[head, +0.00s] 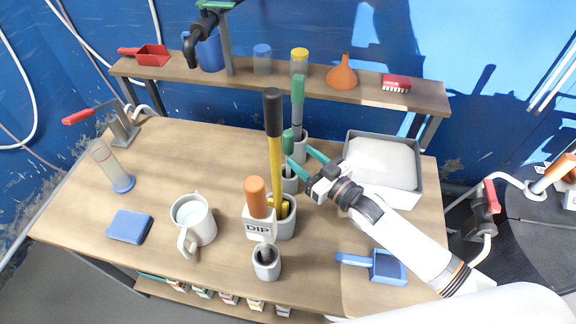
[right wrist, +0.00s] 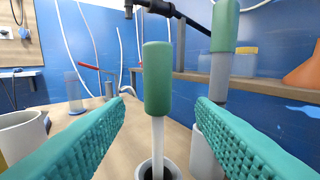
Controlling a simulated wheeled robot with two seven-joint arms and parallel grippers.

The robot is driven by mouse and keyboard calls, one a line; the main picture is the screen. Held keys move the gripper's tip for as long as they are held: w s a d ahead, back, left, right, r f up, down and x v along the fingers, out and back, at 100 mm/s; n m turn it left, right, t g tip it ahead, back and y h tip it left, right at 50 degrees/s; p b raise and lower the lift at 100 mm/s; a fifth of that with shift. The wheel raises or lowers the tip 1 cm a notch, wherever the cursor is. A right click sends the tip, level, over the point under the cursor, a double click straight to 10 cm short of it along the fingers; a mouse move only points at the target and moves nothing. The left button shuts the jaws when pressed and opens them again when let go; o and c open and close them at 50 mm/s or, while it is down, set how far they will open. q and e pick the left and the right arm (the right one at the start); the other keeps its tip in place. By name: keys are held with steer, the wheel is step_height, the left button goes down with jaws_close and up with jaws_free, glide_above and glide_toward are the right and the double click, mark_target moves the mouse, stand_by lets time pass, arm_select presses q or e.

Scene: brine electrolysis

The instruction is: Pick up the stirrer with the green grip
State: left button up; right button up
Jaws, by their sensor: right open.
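A tool with a green grip (head: 288,140) and a thin pale rod stands upright in a small grey cup (head: 289,184). In the right wrist view this green grip (right wrist: 157,78) is in the middle, between my fingers in the picture. A second, taller green-gripped tool (head: 297,90) with a thicker grey shaft stands in another cup (head: 300,150) behind it; its grip (right wrist: 225,28) shows at upper right in the wrist view. My right gripper (head: 305,160) is open and empty, its teal fingers pointing at the nearer green-gripped tool. I cannot see contact. My left gripper is not in view.
A tall yellow tool with a black grip (head: 273,115) and an orange-handled tool (head: 256,198) marked DIP stand close by. A grey tray (head: 417,202) lies right of the gripper, a white jug (head: 194,222) to the left. A shelf (head: 235,78) runs behind.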

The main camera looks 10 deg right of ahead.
mark_target(292, 150)
steer(key=p+x, duration=0.1)
steer(key=x, duration=0.1)
steer(key=p+x, duration=0.1)
steer(key=x, duration=0.2)
steer(key=shift+a+r, duration=0.15)
steer(key=shift+r, duration=0.05)
steer(key=shift+w+a+f, duration=0.15)
steer(key=shift+w+a, duration=0.05)
steer(key=shift+w, duration=0.1)
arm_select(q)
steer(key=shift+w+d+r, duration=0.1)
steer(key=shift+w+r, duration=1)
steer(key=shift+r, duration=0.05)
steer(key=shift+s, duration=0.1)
arm_select(e)
steer(key=shift+c, duration=0.2)
steer(key=shift+d, duration=0.1)
steer(key=c, duration=0.3)
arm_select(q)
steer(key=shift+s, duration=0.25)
arm_select(e)
jaws_close()
